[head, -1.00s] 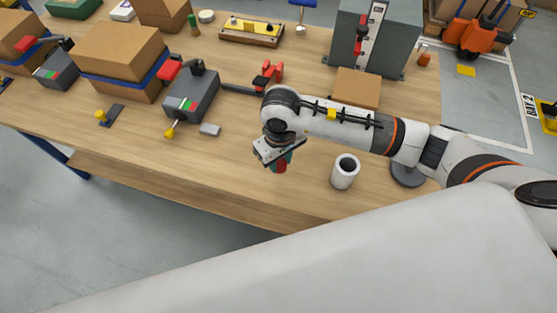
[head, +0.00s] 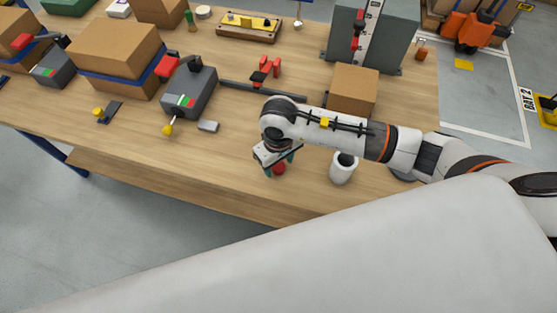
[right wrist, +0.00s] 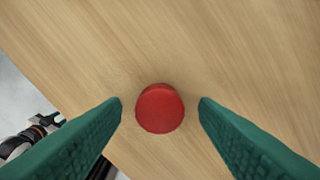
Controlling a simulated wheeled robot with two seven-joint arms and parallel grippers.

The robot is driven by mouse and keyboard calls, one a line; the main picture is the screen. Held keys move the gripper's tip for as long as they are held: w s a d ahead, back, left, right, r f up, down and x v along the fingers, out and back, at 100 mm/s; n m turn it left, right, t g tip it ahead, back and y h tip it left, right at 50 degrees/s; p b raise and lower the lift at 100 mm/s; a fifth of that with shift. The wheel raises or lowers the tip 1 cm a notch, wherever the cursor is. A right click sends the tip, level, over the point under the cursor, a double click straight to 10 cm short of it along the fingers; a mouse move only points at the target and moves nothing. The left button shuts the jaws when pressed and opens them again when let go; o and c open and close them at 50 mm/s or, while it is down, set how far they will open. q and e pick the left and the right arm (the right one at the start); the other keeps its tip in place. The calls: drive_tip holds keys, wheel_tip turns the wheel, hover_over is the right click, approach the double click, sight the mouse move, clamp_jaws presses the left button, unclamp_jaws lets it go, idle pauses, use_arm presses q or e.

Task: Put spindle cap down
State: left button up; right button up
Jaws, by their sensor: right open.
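The spindle cap (right wrist: 160,108) is a red round piece standing on the wooden table. In the right wrist view it lies between the two green fingers of my right gripper (right wrist: 160,112), with a gap on each side. The head view also shows the red cap (head: 279,168) at the tip of my right gripper (head: 280,164), low over the table near its front edge. My right gripper is open and holds nothing. My left gripper is not in view.
A cardboard box (head: 353,88) and a grey machine (head: 372,40) are behind. Bare wood lies between.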

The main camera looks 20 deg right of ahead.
sight(279, 166)
drive_tip(key=shift+r, duration=0.2)
drive_tip(key=shift+w+r, duration=0.1)
drive_tip(key=shift+r, duration=0.3)
wheel_tip(279, 166, up, 11)
drive_tip(key=b, duration=0.2)
